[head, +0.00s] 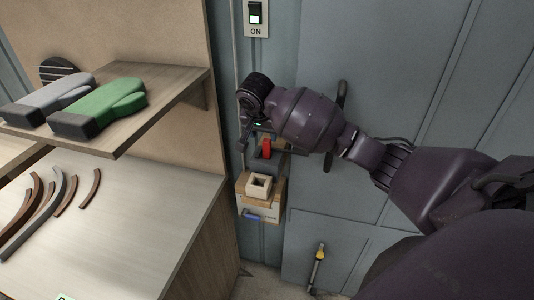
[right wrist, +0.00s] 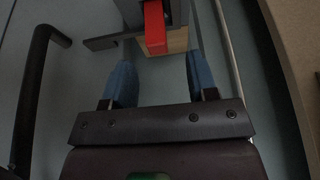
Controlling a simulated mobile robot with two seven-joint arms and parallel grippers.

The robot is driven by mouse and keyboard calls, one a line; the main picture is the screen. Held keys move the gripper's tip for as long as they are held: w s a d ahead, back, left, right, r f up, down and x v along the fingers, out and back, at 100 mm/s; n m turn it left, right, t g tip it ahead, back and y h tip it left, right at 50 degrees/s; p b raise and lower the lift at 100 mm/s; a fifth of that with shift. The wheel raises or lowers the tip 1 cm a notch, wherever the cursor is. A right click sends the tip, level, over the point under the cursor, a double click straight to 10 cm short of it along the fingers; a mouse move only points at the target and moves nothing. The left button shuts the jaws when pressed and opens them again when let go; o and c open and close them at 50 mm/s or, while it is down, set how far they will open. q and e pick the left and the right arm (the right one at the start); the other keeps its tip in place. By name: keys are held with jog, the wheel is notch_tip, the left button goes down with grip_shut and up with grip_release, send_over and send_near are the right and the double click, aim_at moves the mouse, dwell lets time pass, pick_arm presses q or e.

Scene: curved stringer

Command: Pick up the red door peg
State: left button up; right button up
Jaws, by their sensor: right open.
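The red door peg (head: 266,148) is at a latch on the blue-grey door, just above a small wooden holder. It also shows in the right wrist view (right wrist: 155,28) at the top, upright and between the lines of the two fingers. My right gripper (right wrist: 156,82) is open, with a blue finger on each side and nothing between them. The peg lies beyond the fingertips, apart from them as far as I can see. In the head view my right arm covers part of the latch area. My left gripper is not in view.
A wooden holder with a square opening (head: 258,186) hangs below the peg. A shelf (head: 168,106) with grey and green mitts juts out at left, above a bench (head: 150,215) with several curved strips. A dark door handle (head: 342,98) is behind my right arm.

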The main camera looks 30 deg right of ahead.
aim_at(267, 141)
jog(key=shift+p+x, duration=0.4)
jog(key=shift+x, duration=2.7)
jog(key=shift+s, duration=0.2)
jog(key=shift+c, duration=0.4)
grip_shut()
jog(key=shift+r, duration=0.1)
